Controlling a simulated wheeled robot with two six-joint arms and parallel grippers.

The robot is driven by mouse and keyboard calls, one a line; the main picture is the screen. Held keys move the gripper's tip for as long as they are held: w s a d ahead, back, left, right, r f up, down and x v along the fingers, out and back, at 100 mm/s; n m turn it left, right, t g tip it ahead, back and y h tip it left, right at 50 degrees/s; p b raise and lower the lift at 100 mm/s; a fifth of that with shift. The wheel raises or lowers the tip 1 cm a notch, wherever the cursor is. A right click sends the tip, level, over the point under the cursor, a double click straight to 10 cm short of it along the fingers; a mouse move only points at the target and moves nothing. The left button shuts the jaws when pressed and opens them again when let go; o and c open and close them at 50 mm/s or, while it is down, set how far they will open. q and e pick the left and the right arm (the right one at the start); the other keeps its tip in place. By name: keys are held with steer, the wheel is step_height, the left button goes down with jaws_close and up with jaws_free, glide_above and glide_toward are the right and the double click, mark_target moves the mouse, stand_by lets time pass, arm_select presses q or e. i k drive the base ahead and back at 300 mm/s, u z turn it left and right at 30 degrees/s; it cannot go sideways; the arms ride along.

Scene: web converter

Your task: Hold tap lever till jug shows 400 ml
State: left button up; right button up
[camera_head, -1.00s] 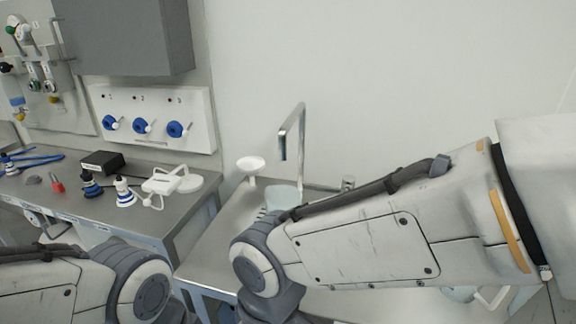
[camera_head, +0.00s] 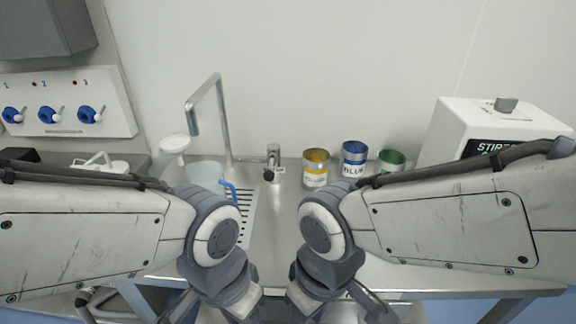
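The tap (camera_head: 222,125) is a tall square-bent metal spout at the back of the steel counter. A short metal fitting with a dark end (camera_head: 270,165), perhaps its lever, stands to its right. A pale translucent jug (camera_head: 204,171) with a blue handle (camera_head: 232,189) stands below the spout, partly hidden by my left arm. Its scale and water level cannot be read. My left gripper (camera_head: 222,306) and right gripper (camera_head: 335,306) are low at the bottom edge, away from the tap and jug. Their fingertips are cut off or hidden, and I see nothing held.
A slotted drain (camera_head: 246,213) lies right of the jug. A white funnel-like dish (camera_head: 174,145) is behind left. The counter between drain and cans is clear.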

mark_target(269, 175)
steer(key=u, duration=1.3)
steer(key=i, duration=0.45)
steer(key=z, duration=2.6)
